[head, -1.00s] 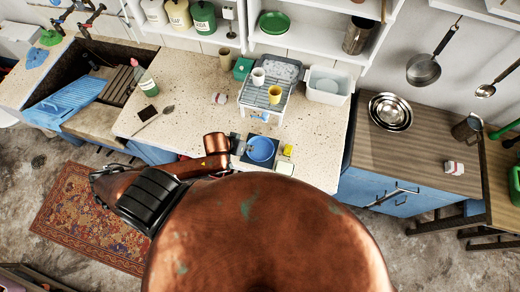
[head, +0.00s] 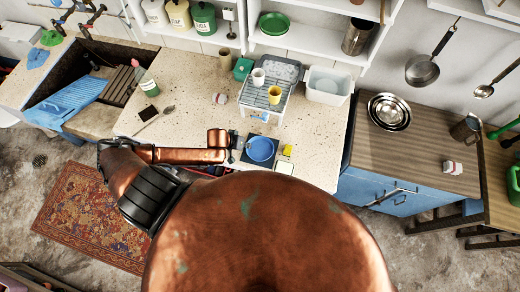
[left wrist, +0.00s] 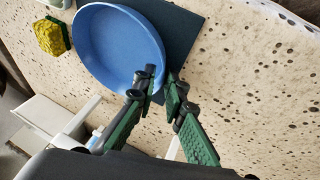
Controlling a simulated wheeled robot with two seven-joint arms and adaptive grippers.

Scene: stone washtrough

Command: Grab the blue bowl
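The blue bowl (head: 260,149) sits upright on a dark mat (head: 243,158) near the front edge of the speckled counter. The blue bowl fills the upper left of the left wrist view (left wrist: 112,45), with the dark mat (left wrist: 180,30) beside it. My left gripper (head: 237,144) is at the bowl's left side in the head view. In the left wrist view my left gripper (left wrist: 162,76) is open with a narrow gap. One fingertip overlaps the bowl near its rim; the other is just outside, over the mat. Contact cannot be told. My right gripper is not in view.
A yellow sponge (left wrist: 50,36) lies near the bowl. A white tub (head: 328,86) is right of the rack.

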